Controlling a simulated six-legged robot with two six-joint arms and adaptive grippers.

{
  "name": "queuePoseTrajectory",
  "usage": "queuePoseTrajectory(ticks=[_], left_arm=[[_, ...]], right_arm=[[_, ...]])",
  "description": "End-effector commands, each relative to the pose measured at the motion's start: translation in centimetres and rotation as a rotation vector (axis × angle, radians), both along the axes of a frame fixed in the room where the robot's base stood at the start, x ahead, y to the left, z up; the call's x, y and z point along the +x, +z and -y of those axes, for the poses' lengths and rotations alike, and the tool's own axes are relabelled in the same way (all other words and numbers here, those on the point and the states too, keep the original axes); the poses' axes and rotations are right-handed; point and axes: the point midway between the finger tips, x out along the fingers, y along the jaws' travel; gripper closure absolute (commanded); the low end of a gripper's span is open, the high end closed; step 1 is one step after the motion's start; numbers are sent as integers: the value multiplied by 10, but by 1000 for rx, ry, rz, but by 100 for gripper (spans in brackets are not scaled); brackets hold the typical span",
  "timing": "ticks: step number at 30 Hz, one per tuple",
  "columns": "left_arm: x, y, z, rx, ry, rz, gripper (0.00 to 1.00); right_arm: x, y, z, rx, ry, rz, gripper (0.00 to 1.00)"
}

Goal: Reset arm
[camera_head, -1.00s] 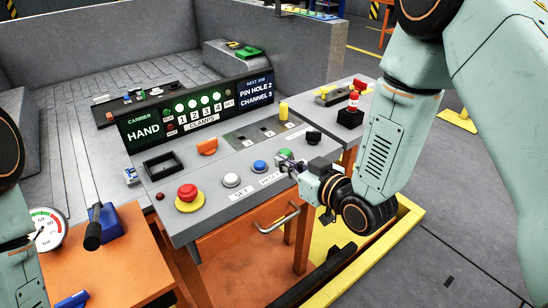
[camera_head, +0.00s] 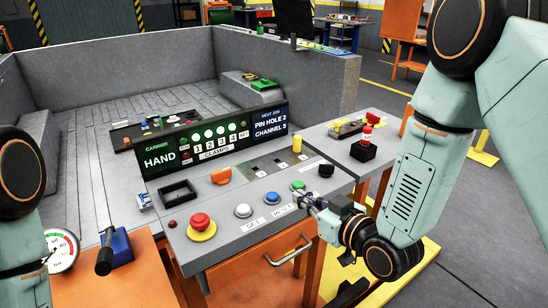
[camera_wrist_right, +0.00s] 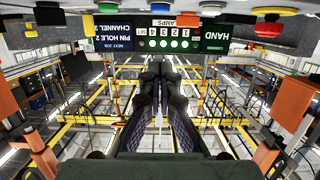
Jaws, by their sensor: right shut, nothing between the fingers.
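My right gripper (camera_head: 311,200) is at the front right edge of the grey control panel (camera_head: 226,241), close to the green button (camera_head: 298,186). Whether it touches the button cannot be told. In the right wrist view its dark fingers (camera_wrist_right: 160,75) are together with nothing between them, and the panel shows upside down at the top. My right arm (camera_head: 415,180) comes in from the right. My left arm shows only in part at the left edge of the head view, and its gripper is out of view.
The panel carries a red mushroom button (camera_head: 201,224), white (camera_head: 243,210) and blue (camera_head: 272,197) buttons, an orange switch (camera_head: 220,176) and a lit display (camera_head: 215,140). A drawer handle (camera_head: 288,251) juts out below. A side table (camera_head: 345,140) holds a red-topped item (camera_head: 366,136). A gauge (camera_head: 61,250) stands left.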

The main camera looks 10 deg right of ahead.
Motion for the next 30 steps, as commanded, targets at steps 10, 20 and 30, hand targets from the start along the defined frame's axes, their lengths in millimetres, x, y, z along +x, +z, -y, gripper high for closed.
queuePoseTrajectory(ticks=[10, 20, 30], left_arm=[[0, -4, 0, 0, 0, 1, 37], [0, -16, 0, 0, 0, 0, 37], [0, -24, 0, 0, 0, 0, 37]], right_arm=[[-72, -113, 30, -59, -167, -509, 100], [-249, -227, 55, -158, -341, -1123, 100], [-340, -261, 58, -226, -358, -1339, 100]])
